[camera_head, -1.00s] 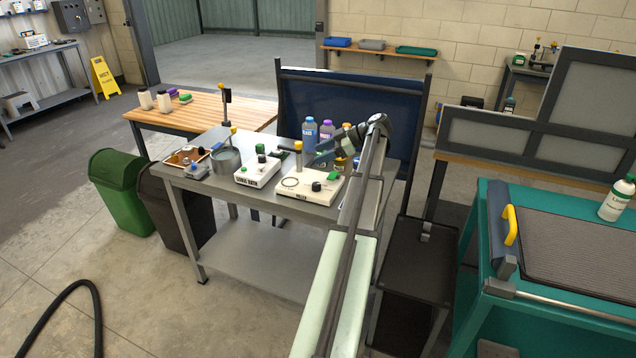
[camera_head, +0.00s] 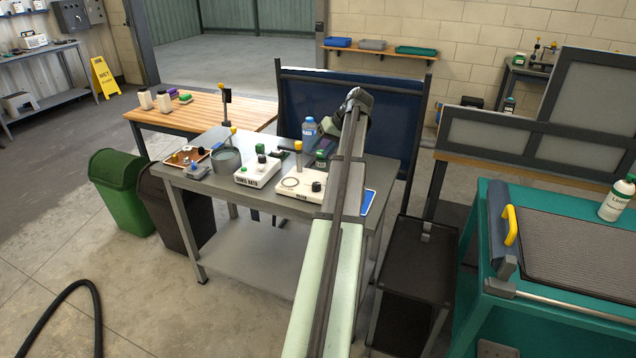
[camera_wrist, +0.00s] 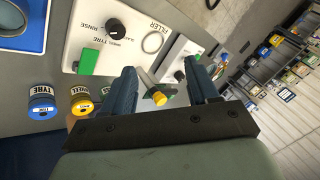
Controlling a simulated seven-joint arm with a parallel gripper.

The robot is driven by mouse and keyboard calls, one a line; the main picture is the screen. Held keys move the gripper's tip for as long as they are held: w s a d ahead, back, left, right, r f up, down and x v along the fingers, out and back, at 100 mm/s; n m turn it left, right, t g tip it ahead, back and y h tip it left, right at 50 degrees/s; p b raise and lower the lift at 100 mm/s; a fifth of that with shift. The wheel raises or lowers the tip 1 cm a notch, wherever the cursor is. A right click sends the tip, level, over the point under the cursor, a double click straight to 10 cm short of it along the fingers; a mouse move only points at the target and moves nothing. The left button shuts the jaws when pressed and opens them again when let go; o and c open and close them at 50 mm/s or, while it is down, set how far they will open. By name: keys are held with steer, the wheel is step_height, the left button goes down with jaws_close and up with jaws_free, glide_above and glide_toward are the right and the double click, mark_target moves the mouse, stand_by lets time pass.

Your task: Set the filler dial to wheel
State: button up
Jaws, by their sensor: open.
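The filler (camera_head: 290,188) is a cream box on the steel bench, with a black dial (camera_head: 316,187) near its right end. In the wrist view the filler (camera_wrist: 135,57) shows upper left, with its black dial (camera_wrist: 115,29) among small labels; RINSE and TYRE can be read. I cannot tell which label the dial points to. A green button (camera_wrist: 88,62) and a pale ring (camera_wrist: 152,42) are on the same panel. My gripper (camera_wrist: 160,67) is open and empty, apart from the dial. In the head view my arm largely hides the gripper.
A yellow-topped post (camera_wrist: 160,98) stands between my fingers in the wrist view. Blue-capped (camera_wrist: 42,106) and yellow-capped (camera_wrist: 82,104) bottles are close by on the left. A second cream box (camera_head: 258,174) and a grey pot (camera_head: 227,159) stand left of the filler on the bench (camera_head: 222,203).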

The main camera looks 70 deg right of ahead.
mark_target(317, 184)
steer(key=s+d+f+m+g+h, duration=0.1)
steer(key=s+m, duration=0.1)
steer(key=m, duration=1.1)
steer(key=s+d+f+m+g, duration=0.1)
steer(key=s+m, duration=0.1)
steer(key=m, duration=1.2)
steer(key=x, duration=1.4)
steer(key=c, duration=1)
steer(key=shift+n, duration=0.3)
